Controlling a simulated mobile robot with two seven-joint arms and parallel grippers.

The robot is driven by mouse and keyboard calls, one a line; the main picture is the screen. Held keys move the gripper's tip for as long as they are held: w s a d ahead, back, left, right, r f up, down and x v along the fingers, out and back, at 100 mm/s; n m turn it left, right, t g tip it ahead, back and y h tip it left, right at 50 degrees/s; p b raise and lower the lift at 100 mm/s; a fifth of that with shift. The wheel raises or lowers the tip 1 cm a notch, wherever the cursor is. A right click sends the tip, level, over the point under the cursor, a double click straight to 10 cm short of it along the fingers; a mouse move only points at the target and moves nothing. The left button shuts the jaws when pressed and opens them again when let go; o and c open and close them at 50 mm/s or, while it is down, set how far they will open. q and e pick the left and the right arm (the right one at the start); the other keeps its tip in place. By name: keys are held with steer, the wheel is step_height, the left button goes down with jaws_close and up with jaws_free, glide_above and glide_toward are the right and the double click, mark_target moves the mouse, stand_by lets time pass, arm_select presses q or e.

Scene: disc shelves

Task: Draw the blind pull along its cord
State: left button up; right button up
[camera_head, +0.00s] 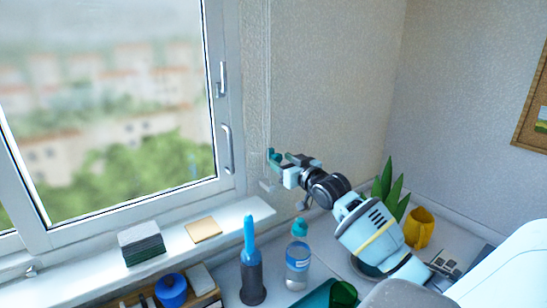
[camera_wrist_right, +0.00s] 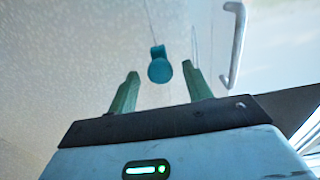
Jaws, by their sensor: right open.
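The blind pull (camera_wrist_right: 159,66) is a small teal knob hanging on a thin cord (camera_wrist_right: 150,25) in the right wrist view. In the head view the pull (camera_head: 273,156) shows as a teal spot by the wall right of the window. My right gripper (camera_head: 287,160) reaches toward it from the right. In the wrist view the two green fingers of this gripper (camera_wrist_right: 160,82) are open, and the pull shows in the gap between their tips. I cannot tell how deep the pull sits, and no finger is visibly closed on it. My left gripper is not in view.
The window handle (camera_head: 227,150) is left of the pull. On the sill and counter below stand a dark bottle with a blue top (camera_head: 251,265), a clear bottle (camera_head: 298,258), a plant (camera_head: 388,188) and a yellow mug (camera_head: 419,228). The wall around the pull is bare.

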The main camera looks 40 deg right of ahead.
mark_target(279, 159)
steer(key=shift+w+d, duration=0.2)
steer(key=shift+w, duration=1.9)
jaws_close()
